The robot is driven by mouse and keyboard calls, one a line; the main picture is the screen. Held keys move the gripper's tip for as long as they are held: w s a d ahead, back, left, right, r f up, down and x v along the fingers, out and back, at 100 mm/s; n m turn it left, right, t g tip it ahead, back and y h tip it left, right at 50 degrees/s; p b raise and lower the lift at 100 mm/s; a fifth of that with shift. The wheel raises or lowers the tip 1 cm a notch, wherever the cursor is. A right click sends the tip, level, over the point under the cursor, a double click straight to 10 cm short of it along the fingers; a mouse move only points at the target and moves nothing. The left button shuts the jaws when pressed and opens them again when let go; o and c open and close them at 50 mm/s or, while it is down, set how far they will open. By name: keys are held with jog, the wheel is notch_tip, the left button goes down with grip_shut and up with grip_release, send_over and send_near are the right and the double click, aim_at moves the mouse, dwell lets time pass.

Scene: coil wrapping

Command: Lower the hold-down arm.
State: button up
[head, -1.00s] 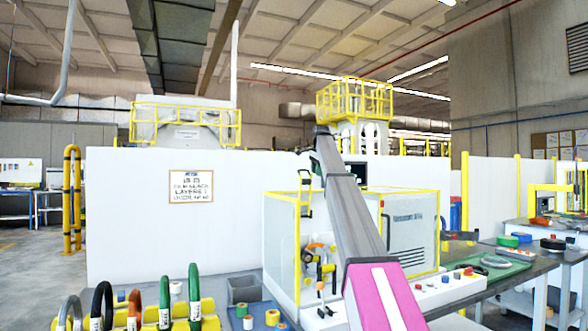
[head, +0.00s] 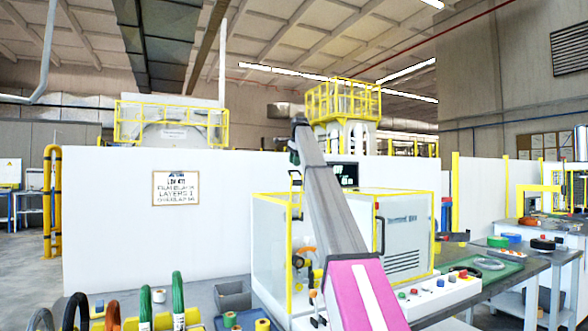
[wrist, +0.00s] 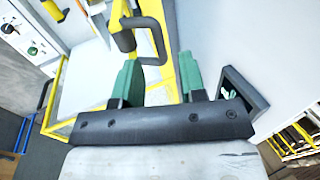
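My gripper (head: 299,128) is at the far end of my raised grey and pink arm, high in front of the wrapping machine (head: 268,245). In the wrist view its green fingers (wrist: 160,78) stand apart with nothing held between them. A dark U-shaped handle (wrist: 158,30) on a yellow frame (wrist: 185,68) lies beyond the fingers, nearer the left one; I cannot tell if they touch. The handle also shows in the head view (head: 292,190). Inside the machine is an orange disc (head: 309,254) with small dark and yellow parts. I cannot pick out the hold-down arm for certain.
A white wall (head: 110,225) with a sign (head: 175,188) stands behind. Several coils, one green (head: 178,300), stand on a rack at the front left beside a grey bin (head: 233,295). A control panel (head: 440,292) and a workbench (head: 480,265) are at the right.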

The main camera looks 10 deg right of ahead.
jog(key=x, duration=0.3)
jog(key=shift+f, duration=0.15)
